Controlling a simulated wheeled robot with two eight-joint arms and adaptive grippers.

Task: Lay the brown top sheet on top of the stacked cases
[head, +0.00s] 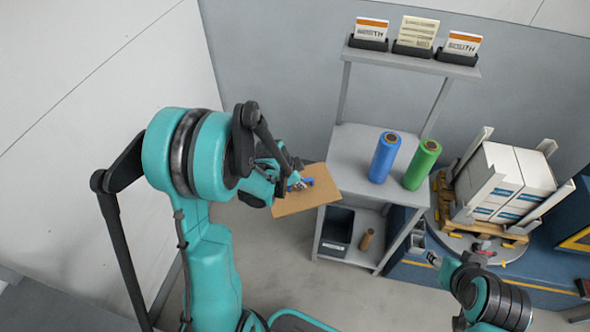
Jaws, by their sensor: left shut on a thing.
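The brown top sheet (314,197) is a thin flat board, held in the air left of the grey shelf stand. My left gripper (295,184) is shut on it, near a blue part on its surface. The white stacked cases (515,173), with blue-marked labels, stand on a wooden pallet (440,203) at the right, with pale corner posts around them. The sheet is well left of the cases and apart from them.
The grey shelf stand (350,160) is between the sheet and the cases. A blue roll (384,158) and a green roll (422,165) stand on it. A dark bin (337,230) and a brown tube (366,240) are below. Card holders (414,48) sit on top.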

